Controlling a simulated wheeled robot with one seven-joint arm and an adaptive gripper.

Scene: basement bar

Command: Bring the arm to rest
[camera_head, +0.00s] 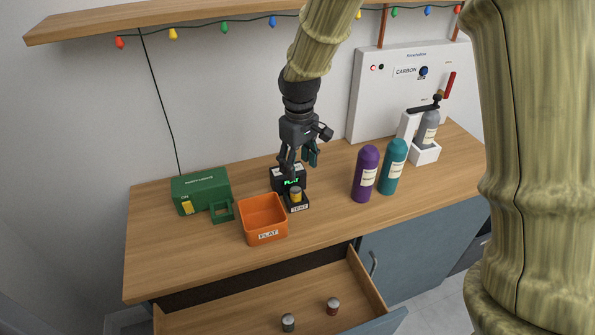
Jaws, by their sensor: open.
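My gripper (298,163) hangs fingers-down from my arm over the counter, in front of the back wall. Its fingers are apart and I see nothing held between them. Just below it stands a black tester (288,179) with a green lit display. A yellow-topped battery-like cylinder (295,195) stands upright in the tester's labelled front holder. The fingertips are close to the tester and partly cover it; I cannot tell whether they touch it.
An orange bin (263,218) and a green box (201,191) stand left. Purple (366,174) and teal (393,166) bottles and a white carbonating machine (382,90) stand right. An open drawer (250,303) below holds two small cylinders. A shelf (180,15) with lights runs above.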

